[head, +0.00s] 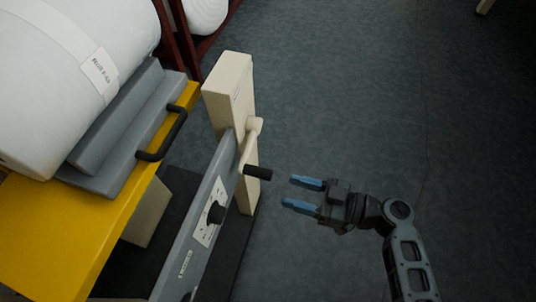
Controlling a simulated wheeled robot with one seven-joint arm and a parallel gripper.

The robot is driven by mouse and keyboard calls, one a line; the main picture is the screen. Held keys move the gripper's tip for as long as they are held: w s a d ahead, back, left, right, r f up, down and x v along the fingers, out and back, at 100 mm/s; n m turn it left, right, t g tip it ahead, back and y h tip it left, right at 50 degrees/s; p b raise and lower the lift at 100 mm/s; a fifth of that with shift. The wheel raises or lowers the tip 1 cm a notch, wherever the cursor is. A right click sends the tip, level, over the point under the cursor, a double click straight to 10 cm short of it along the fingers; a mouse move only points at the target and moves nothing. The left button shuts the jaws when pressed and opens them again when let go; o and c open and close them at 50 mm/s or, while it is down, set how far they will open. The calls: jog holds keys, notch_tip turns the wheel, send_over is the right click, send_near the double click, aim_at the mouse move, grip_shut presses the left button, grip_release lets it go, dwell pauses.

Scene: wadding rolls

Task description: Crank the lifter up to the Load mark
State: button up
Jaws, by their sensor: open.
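The lifter has a yellow deck (60,240) at the left and a beige post (229,85) at its right end. A crank (253,133) with a beige arm and a black handle grip (258,172) sticks out to the right from the post. A grey side panel (205,215) carries a white plate with a black knob (215,213). The plate's markings are too small to read, and I cannot make out the Load mark. My gripper (296,193) is open and empty, its two blue fingers pointing left at the crank grip, a short gap to its right.
A large white wadding roll (65,75) rests on a grey cradle (130,125) with a black handle (165,138) on the deck. Another white roll (205,14) sits in a dark red rack (183,48) behind. The grey floor (400,100) to the right is clear.

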aim_at(261, 173)
jog(key=shift+n+y, duration=0.5)
jog(key=shift+y, duration=0.1)
jog(key=shift+w+d+r+x, duration=0.1)
jog(key=shift+w+r+x, duration=0.15)
jog(key=shift+x, duration=1.3)
jog(key=shift+w+d+r+x, duration=0.1)
jog(key=shift+w+r+x, duration=0.15)
jog(key=shift+x, duration=1.3)
jog(key=shift+w+d+r+x, duration=0.1)
jog(key=shift+w+r+x, duration=0.15)
jog(key=shift+x, duration=1.25)
jog(key=shift+w, duration=0.1)
grip_shut()
